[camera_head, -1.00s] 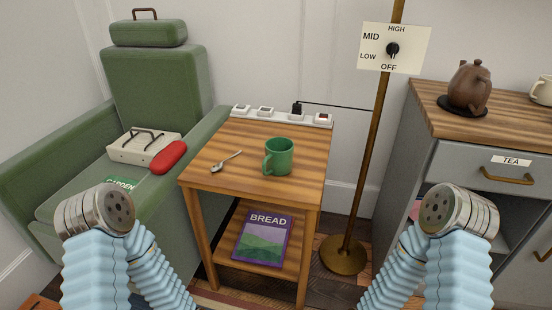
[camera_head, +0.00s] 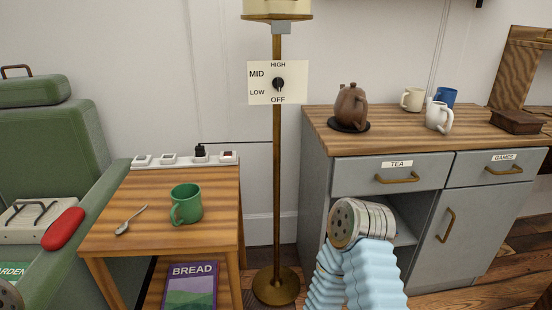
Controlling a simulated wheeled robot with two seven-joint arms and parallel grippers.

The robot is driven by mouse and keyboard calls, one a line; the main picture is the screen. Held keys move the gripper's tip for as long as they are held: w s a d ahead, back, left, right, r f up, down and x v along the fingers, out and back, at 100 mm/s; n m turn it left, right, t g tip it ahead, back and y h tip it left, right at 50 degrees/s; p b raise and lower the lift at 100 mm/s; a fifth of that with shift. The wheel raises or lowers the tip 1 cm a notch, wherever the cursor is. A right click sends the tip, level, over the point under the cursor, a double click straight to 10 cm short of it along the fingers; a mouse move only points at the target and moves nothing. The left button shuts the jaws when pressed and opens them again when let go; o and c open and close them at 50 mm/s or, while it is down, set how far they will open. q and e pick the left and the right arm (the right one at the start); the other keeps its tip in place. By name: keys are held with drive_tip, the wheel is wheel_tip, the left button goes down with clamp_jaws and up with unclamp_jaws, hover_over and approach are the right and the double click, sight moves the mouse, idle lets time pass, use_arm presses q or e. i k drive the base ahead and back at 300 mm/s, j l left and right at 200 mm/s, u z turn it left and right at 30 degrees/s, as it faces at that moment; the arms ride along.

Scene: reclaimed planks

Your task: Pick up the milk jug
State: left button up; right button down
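A small white jug (camera_head: 437,117) stands on the wooden top of the grey cabinet (camera_head: 325,126), towards the right. Its handle points right. It stands in front of a blue mug (camera_head: 447,96), partly covering it, and to the right of a cream mug (camera_head: 411,99). No gripper fingers show in the view. A rounded metal joint and pale blue sleeve of my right arm show low in front of the cabinet, well below the jug. Only a sliver of my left arm shows at the lower left edge.
A brown teapot (camera_head: 351,105) stands on a dark mat left of the mugs. A brown box (camera_head: 516,121) lies to the right. A lamp pole (camera_head: 277,190) stands between the cabinet and a side table (camera_head: 150,199) with a green mug (camera_head: 186,204) and spoon (camera_head: 130,221).

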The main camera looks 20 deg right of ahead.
sight(436, 116)
drive_tip(key=z, duration=1.7)
